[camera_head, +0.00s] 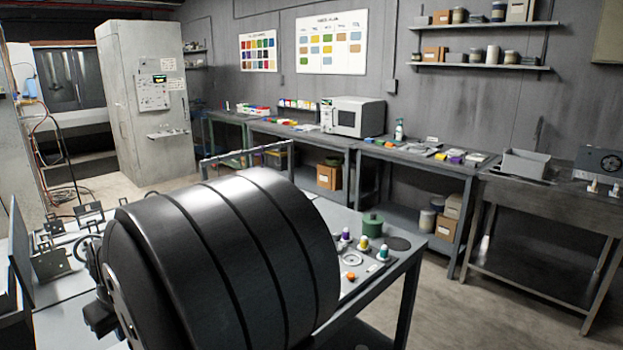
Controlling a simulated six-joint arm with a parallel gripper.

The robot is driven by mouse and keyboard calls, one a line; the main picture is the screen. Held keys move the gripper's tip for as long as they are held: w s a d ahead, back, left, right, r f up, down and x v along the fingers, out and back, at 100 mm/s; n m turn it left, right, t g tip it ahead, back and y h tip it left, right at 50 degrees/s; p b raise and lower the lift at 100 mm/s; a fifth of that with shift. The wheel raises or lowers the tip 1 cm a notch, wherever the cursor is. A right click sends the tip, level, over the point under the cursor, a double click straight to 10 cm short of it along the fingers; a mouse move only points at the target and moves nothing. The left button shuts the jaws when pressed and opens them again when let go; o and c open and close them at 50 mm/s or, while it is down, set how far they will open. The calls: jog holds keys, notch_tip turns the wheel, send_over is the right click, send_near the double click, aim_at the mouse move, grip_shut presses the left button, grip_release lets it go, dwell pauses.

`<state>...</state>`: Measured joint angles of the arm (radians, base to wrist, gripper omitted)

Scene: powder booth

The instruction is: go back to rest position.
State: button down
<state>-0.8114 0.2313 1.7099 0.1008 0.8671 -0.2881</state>
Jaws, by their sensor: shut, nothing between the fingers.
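My gripper does not show in the head view, so I cannot see its fingers or what they are near. The near grey bench (385,285) shows only in part, as its middle is hidden in the foreground. On its right end stand a green lidded pot (373,225) and several small bottles with coloured caps, among them a teal-capped one (383,253). An orange piece (350,276) lies near the front, and a dark round disc (397,243) lies by the pot.
Metal brackets (50,262) stand on the left. Along the back wall, workbenches hold a microwave (353,117), a spray bottle (399,131) and a grey bin (525,164). A tall grey cabinet (143,95) stands at the back left. Floor between near bench and back benches is clear.

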jog(key=v, duration=0.7)
notch_tip(320, 180, down, 10)
jog(key=shift+s+d, duration=0.1)
jog(key=shift+f, duration=0.1)
jog(key=w+a, duration=0.8)
jog(key=a, duration=0.2)
jog(key=v, duration=1)
jog(key=s+d+f+n+h, duration=0.1)
jog(key=d+f, duration=0.1)
jog(key=f, duration=0.1)
jog(key=s+d+f+n+g+h, duration=0.1)
jog(key=s+d+f+n, duration=0.1)
jog(key=f, duration=0.1)
jog(key=s+d+f+n, duration=0.1)
jog(key=s+d+f, duration=0.1)
jog(key=d+f, duration=0.1)
jog(key=shift+s+d+f+g+h, duration=0.15)
jog(key=shift+s+f+g+h, duration=0.1)
jog(key=shift+f+g+h, duration=0.15)
jog(key=shift+d+f, duration=0.1)
